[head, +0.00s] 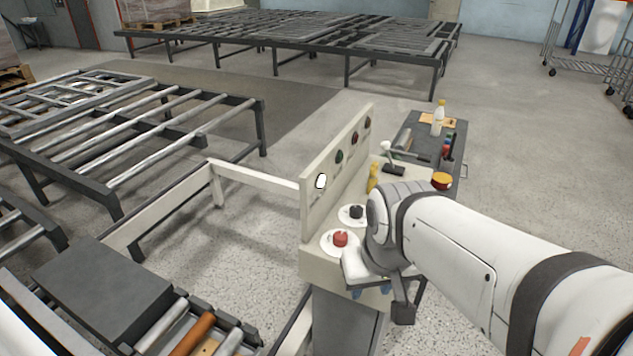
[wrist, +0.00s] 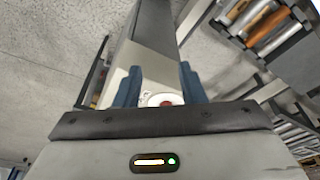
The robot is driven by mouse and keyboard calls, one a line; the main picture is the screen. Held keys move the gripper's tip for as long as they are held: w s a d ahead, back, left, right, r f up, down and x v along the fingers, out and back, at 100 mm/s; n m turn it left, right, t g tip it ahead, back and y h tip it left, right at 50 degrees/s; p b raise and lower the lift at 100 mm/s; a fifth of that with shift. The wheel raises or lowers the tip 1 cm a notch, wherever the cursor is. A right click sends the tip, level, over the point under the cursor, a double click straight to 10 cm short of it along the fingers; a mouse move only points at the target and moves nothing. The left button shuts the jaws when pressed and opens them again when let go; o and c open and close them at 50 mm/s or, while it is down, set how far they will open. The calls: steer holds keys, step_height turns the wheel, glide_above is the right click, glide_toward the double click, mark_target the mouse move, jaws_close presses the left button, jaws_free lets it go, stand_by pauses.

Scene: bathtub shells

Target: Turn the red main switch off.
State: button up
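The red main switch (head: 341,238) is a red knob on a round white plate, at the near end of the cream control panel (head: 314,262). In the wrist view the red knob (wrist: 164,98) shows only partly, low between the fingers, its lower part hidden by the gripper body. My gripper (head: 371,291) is beside the panel's near end, to the right of and lower in the picture than the red knob; its blue fingers are partly hidden by the wrist. In the wrist view my gripper (wrist: 160,70) has its fingers apart with nothing held. The knob's exact setting is unclear.
A black knob (head: 356,212) on a white plate sits behind the red one. A yellow item (head: 372,179), a lever (head: 391,162) and a red-and-yellow button (head: 441,180) are farther back. A dark cart (head: 425,140) carries a bottle. Roller conveyors (head: 130,125) stand left.

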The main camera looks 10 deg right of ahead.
steer(key=shift+o, duration=0.2)
steer(key=shift+o, duration=0.8)
steer(key=shift+w+a, duration=0.1)
steer(key=shift+o, duration=0.9)
steer(key=w+m, duration=0.1)
steer(key=w+r+m+p, duration=0.1)
steer(key=w, duration=0.1)
steer(key=w+r+m+p, duration=0.1)
steer(key=w, duration=0.1)
steer(key=shift+g, duration=0.3)
steer(key=m+g+p, duration=0.2)
steer(key=m+p, duration=0.2)
steer(key=m, duration=0.7)
glide_above(340, 235)
step_height(340, 235, down, 3)
steer(key=shift+s+r, duration=0.1)
steer(key=shift+s, duration=0.05)
steer(key=shift+w+f+m, duration=0.2)
steer(key=shift+f+m, duration=0.2)
steer(key=shift+f, duration=0.05)
step_height(340, 235, down, 7)
steer(key=shift+f+p, duration=0.15)
steer(key=shift+p, duration=0.35)
